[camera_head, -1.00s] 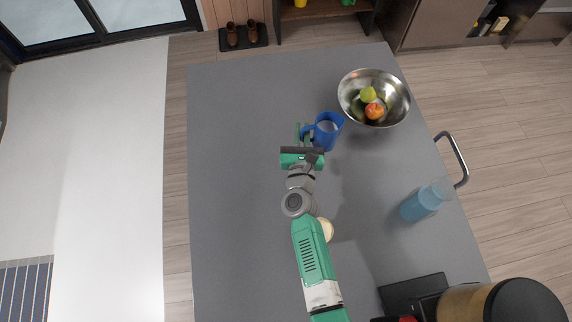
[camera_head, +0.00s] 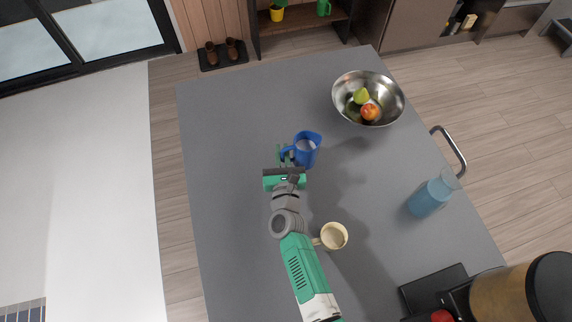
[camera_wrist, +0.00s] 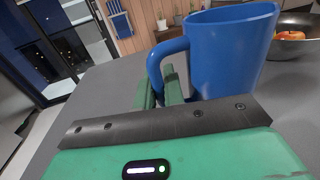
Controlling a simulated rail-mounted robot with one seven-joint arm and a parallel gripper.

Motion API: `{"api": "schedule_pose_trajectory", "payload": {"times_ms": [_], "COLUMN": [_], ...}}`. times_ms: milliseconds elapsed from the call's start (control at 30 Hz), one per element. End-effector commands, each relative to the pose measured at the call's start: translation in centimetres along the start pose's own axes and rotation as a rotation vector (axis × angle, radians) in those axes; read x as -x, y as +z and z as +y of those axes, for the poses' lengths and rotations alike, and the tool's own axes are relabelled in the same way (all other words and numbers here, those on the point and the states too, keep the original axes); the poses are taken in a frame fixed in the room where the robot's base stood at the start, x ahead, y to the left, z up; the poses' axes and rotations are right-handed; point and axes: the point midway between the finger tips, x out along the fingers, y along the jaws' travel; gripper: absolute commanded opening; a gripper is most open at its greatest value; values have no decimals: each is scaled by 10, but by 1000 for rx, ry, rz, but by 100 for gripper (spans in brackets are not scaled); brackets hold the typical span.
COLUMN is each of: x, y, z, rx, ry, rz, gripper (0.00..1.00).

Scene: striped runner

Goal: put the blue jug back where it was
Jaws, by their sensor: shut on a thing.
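The blue jug (camera_head: 307,150) is upright near the upper middle of the grey table, its handle toward the left. It also fills the upper middle of the wrist view (camera_wrist: 228,50). My gripper (camera_head: 286,156) is at the jug's left side, its green fingers (camera_wrist: 163,88) shut on the jug's handle. Whether the jug's base touches the table is hard to tell; its lower part is partly hidden by my gripper in the wrist view.
A metal bowl (camera_head: 343,107) with fruit stands up and right of the jug. A cream mug (camera_head: 334,236) is beside my forearm. A blue translucent pitcher (camera_head: 430,196) stands near the right edge. The table's left side (camera_head: 225,130) is clear.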

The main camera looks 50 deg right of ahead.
Motion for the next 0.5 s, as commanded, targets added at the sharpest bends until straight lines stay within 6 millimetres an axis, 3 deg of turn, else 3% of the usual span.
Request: {"api": "schedule_pose_trajectory", "payload": {"times_ms": [67, 200, 300, 500], "x": [-1, 0, 0, 0], "y": [-2, -32, -44, -44], "z": [0, 0, 0, 0], "rx": [1, 2, 2, 0], "ry": [-1, -1, -1, 0], "rz": [-2, 0, -1, -2], "gripper": [0, 0, 0, 0]}}
